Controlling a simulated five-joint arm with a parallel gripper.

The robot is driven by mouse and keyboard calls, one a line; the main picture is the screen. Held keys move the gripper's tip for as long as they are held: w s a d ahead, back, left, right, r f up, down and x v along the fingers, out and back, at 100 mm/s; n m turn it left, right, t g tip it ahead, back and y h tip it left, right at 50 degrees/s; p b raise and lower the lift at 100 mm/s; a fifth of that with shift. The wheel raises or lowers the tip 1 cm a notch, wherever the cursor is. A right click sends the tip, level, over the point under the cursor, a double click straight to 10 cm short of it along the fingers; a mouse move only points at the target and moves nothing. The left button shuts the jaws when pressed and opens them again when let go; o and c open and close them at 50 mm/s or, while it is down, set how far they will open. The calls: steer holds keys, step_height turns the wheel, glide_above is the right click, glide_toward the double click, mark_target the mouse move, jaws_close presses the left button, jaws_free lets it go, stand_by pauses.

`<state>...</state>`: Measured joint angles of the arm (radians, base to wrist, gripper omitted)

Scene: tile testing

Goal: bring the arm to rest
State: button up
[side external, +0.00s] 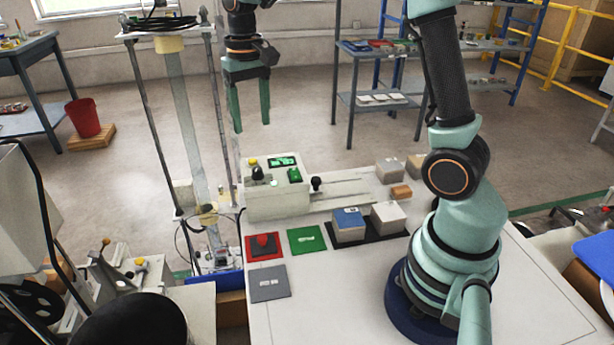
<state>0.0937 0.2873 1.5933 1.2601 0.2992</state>
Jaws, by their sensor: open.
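My gripper (250,125) hangs at the upper middle of the side external view, pointing down, with its two green fingers apart and nothing between them. It is in the air above and behind the white control box (278,205), apart from it. My arm rises from its round dark blue base at the right of the white table (340,300) and runs up out of the frame, so part of it is hidden. The gripper touches nothing that I can see.
A tall test frame (150,110) stands just left of my gripper. On the table are a red tile (263,254), a green tile (306,240), a grey tile (269,289), a blue-topped block (348,231) and a white-topped block (388,222). The table's front middle is clear.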

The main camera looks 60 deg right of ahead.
steer(key=shift+r, duration=0.25)
steer(key=s+a+r+n+t, duration=0.1)
steer(key=s+a+n+t, duration=0.1)
steer(key=s, duration=0.5)
steer(key=s+a+r+n+t, duration=0.1)
steer(key=s+a+n+t, duration=0.1)
steer(key=s, duration=0.5)
steer(key=shift+s+r+n+t, duration=0.2)
steer(key=shift+n+t, duration=0.1)
steer(key=shift+t, duration=0.5)
